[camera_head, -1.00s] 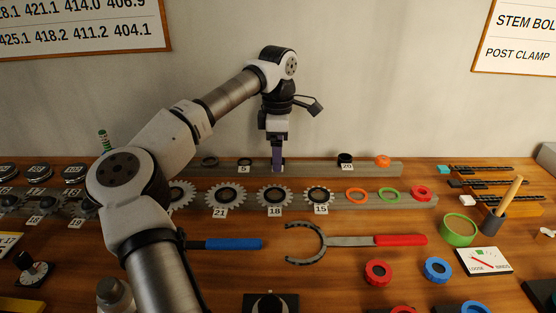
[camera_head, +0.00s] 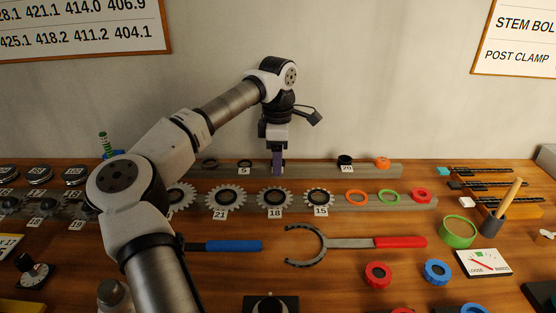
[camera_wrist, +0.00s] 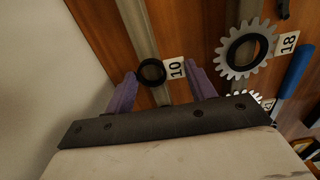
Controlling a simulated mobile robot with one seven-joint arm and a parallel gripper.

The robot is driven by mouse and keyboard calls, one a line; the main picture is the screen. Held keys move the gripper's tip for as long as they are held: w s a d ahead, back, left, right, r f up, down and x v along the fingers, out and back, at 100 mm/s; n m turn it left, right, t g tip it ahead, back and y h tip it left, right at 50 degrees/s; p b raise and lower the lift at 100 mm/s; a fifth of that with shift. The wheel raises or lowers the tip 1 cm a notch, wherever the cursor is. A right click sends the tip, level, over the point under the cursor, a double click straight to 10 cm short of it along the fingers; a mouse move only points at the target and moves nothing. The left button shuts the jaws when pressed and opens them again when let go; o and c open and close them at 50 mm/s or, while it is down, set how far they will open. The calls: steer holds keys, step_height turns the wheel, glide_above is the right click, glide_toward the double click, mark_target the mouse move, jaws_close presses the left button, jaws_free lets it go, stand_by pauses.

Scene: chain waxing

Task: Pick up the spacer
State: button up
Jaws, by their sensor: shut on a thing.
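The spacer (camera_wrist: 152,82), a small black ring, lies at the grey rail beside a white tag reading 10 in the wrist view. My gripper (camera_wrist: 163,73) has its two purple fingers on either side of the ring and is shut on it, though the contact itself is hard to see. In the head view my gripper (camera_head: 277,170) points straight down at the back rail (camera_head: 315,171). There the fingers hide the spacer and its tag.
Another ring with tag 5 (camera_head: 244,171) sits left on the back rail. A black piece tagged 20 (camera_head: 345,159) and an orange piece (camera_head: 382,162) stand to the right. Toothed cogs (camera_head: 275,198) line the front rail. A red-handled tool (camera_head: 400,242) lies in front.

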step_height(320, 180, up, 20)
steer(key=p, duration=0.1)
stand_by(0.4)
steer(key=shift+s+d, duration=0.1)
steer(key=shift+d, duration=0.05)
